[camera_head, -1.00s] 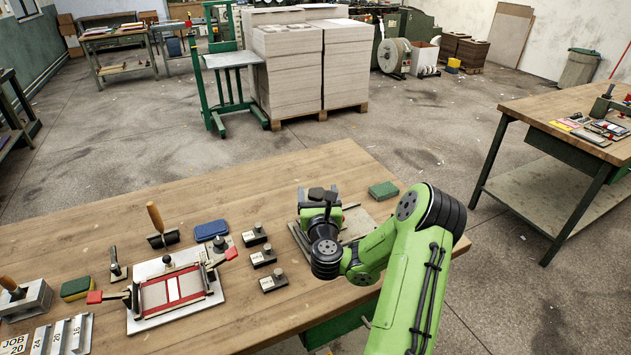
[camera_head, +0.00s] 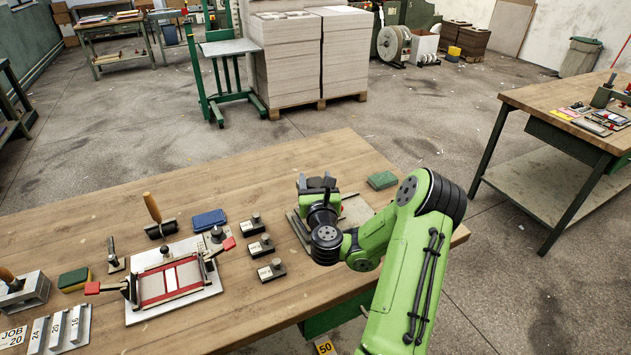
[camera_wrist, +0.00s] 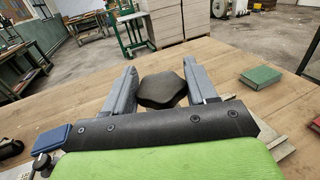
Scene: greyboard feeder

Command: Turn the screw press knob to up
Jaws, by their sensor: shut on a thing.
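The screw press knob (camera_wrist: 162,90) is a dark, lobed knob in the middle of the wrist view. My gripper (camera_wrist: 159,78) has one finger on each side of it and is shut on it. In the head view my gripper (camera_head: 316,184) is over the press base (camera_head: 355,210), a flat plate on the right part of the bench. My wrist and arm hide most of the press. I cannot tell from these views how the knob is turned.
A green block (camera_head: 382,180) lies behind the press on the wooden bench (camera_head: 260,170). Several small clamps, one of them here (camera_head: 261,246), stand to the left. A printing frame (camera_head: 170,283) with red handles and a blue pad (camera_head: 208,219) lie farther left.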

